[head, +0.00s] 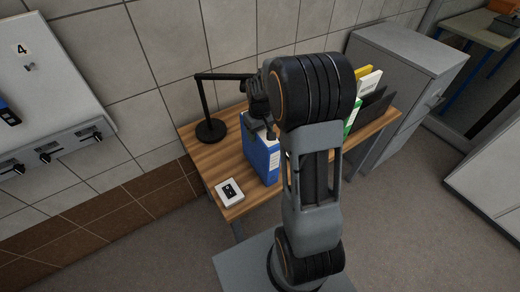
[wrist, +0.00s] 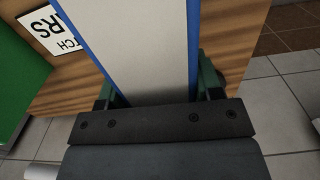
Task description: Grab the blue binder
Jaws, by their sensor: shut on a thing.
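The blue binder (head: 262,155) stands upright on the wooden desk (head: 215,165), towards its left half. My gripper (head: 267,125) is at the binder's top, partly hidden behind my arm. In the wrist view the binder (wrist: 145,45) shows as a pale face between two blue covers. It runs between the two fingers of my gripper (wrist: 158,92), which are shut on it.
A black desk lamp (head: 210,128) stands behind and left of the binder. A small white switch box (head: 229,192) lies near the desk's front left. Yellow, white and green upright items (head: 366,82) stand at the right, near a grey cabinet (head: 400,50).

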